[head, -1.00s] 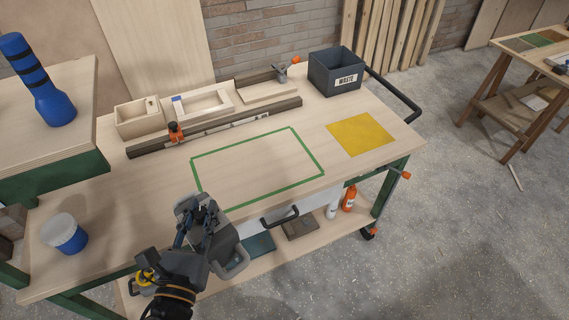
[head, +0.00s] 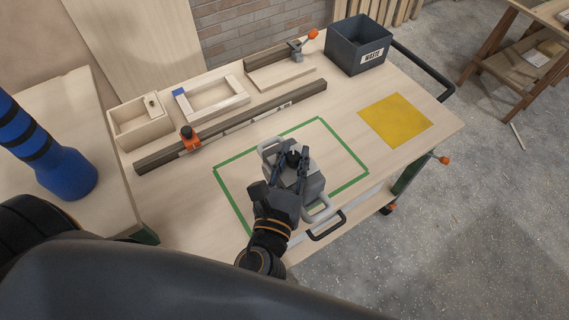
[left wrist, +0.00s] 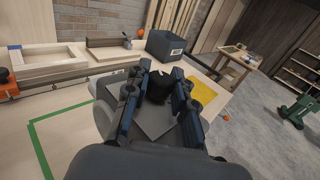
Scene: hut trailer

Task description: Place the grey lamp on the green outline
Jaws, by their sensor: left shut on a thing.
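The grey lamp (head: 313,186), a boxy body with pale handles, is in my left gripper (head: 291,160) in the head view. The gripper is shut on the dark knob at its top. The lamp is over the green outline (head: 233,202), toward its front part, and covers some of the front line. I cannot tell whether it touches the bench. In the left wrist view the lamp (left wrist: 154,128) shows between the fingers (left wrist: 160,82), with the outline (left wrist: 42,138) to its left. My right gripper is not in view.
A yellow square (head: 396,121) lies right of the outline. A waste bin (head: 358,51) stands at the back right. A wooden box (head: 140,125), a frame (head: 212,101) and a fence with an orange clamp (head: 188,138) line the back. A blue object (head: 60,172) stands at left.

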